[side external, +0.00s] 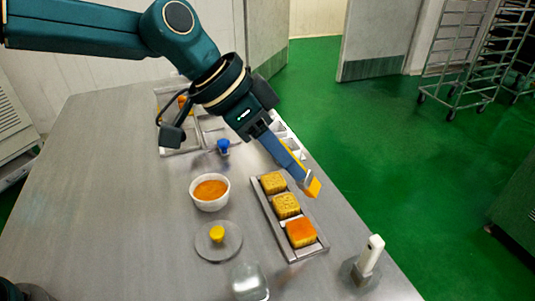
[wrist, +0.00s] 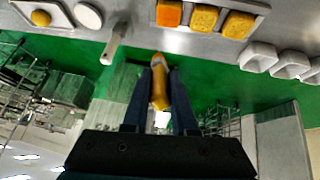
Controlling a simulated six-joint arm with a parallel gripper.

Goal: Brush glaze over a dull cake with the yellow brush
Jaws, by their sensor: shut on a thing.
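My gripper (side external: 304,179) has long blue fingers and is shut on the yellow brush (wrist: 160,92). An orange-yellow end of the brush (side external: 315,188) shows past the fingertips in the side view. The gripper is held to the right of the cake tray (side external: 262,212), apart from the cakes. Three square cakes sit in a row in this tray. The far cake (side external: 273,183) and middle cake (side external: 286,205) are yellow-brown and dull. The near cake (side external: 300,233) has a bright orange top; it also shows in the wrist view (wrist: 169,13). A white bowl (side external: 210,204) holds orange glaze.
A round plate with a yellow knob (side external: 217,233) and a clear vessel (side external: 250,281) stand near the front. A white-handled tool (side external: 370,256) stands front right. A blue-knobbed item (side external: 223,146) and trays lie behind. The left table (side external: 110,200) is clear.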

